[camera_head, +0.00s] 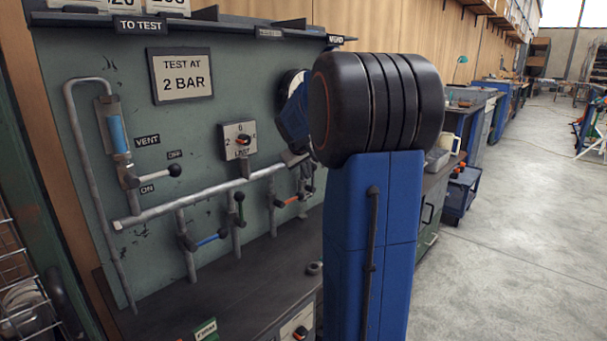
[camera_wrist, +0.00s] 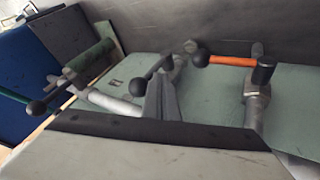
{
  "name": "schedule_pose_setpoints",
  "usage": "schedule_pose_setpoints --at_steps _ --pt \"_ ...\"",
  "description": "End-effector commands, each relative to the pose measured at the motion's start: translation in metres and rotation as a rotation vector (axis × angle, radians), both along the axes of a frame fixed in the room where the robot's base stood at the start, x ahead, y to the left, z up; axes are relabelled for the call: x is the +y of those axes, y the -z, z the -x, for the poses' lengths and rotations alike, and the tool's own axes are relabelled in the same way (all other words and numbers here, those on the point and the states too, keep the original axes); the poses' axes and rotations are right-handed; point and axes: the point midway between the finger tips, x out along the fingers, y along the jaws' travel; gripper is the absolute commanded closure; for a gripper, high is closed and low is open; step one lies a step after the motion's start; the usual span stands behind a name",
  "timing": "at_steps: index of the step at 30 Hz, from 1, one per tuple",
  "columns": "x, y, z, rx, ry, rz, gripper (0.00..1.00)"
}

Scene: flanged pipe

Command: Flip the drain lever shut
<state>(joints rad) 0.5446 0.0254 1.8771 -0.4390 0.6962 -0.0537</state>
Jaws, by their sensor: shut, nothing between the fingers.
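No drain label is readable, so I cannot tell which lever is the drain. In the wrist view my gripper (camera_wrist: 165,88) is shut and empty. A dark lever with a black ball (camera_wrist: 138,87) shows beside its fingers; I cannot tell whether they touch. In the head view my arm hides the gripper.
A grey pipe (camera_head: 195,196) runs across the green panel (camera_head: 80,45). A black-ball lever (camera_head: 174,170) sits between the OFF and ON labels, below a blue-filled tube (camera_head: 116,134). A dial (camera_head: 238,140) is above the pipe. The dark bench top (camera_head: 235,285) below is largely clear.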

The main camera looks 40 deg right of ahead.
Motion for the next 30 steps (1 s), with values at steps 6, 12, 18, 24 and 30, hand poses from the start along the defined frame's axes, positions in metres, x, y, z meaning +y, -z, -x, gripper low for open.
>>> schedule_pose_setpoints --at_steps 6,12,18,24,30 --pt "0.0001 -0.0002 0.0000 0.000 0.000 0.000 1.00" --pt "-0.0008 -0.0006 -0.0002 0.000 0.000 -0.010 1.00" --pt "-0.0045 -0.0021 -0.0004 0.002 0.002 -0.047 1.00" --pt "-0.0062 -0.0027 -0.0003 0.004 0.002 -0.068 1.00" --pt "-0.0098 -0.0038 -0.0007 0.007 0.002 -0.105 1.00"
